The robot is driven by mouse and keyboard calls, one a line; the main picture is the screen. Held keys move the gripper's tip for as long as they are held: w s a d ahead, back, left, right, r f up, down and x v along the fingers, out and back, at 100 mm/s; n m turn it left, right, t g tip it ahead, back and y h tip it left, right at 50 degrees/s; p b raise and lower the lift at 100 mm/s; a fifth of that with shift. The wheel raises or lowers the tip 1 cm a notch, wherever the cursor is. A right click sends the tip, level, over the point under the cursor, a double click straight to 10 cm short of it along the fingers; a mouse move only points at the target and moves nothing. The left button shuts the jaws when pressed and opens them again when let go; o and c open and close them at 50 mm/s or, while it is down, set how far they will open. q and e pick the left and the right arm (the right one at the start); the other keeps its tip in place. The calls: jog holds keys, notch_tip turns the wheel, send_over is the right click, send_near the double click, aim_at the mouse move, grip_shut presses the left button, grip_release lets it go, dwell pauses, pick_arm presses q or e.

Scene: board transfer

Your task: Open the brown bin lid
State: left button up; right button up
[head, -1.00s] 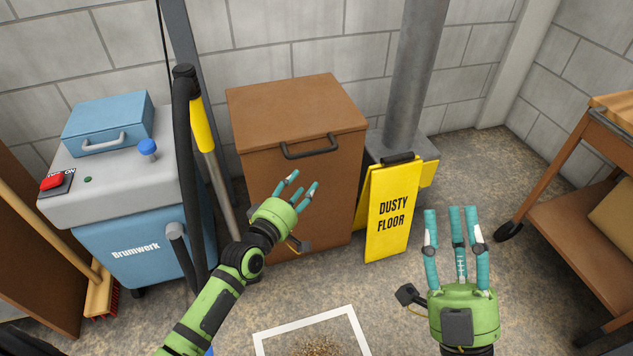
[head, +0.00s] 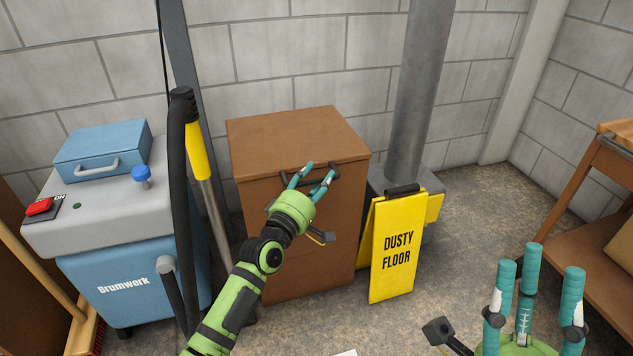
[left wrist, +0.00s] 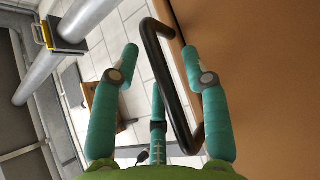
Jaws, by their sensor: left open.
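The brown bin (head: 337,235) stands against the back wall. Its lid (head: 290,138) is closed, lying level on top. A dark bar handle runs along the lid's front edge, partly hidden by my left gripper in the head view. My left gripper (head: 318,169) is open at this handle. In the left wrist view the handle (left wrist: 170,85) lies between the spread fingers of the gripper (left wrist: 160,55). I cannot tell whether any finger touches it. My right gripper (head: 535,270) is open and empty at the lower right, away from the bin.
A blue and grey Brumwerk machine (head: 125,240) with a black hose (head: 182,200) stands left of the bin. A yellow floor sign (head: 393,245) and a grey pipe (head: 418,90) are close on its right. A wooden cart (head: 575,190) stands at the far right.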

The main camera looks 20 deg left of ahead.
pick_arm(q)
grip_shut()
jog(key=shift+r, duration=0.1)
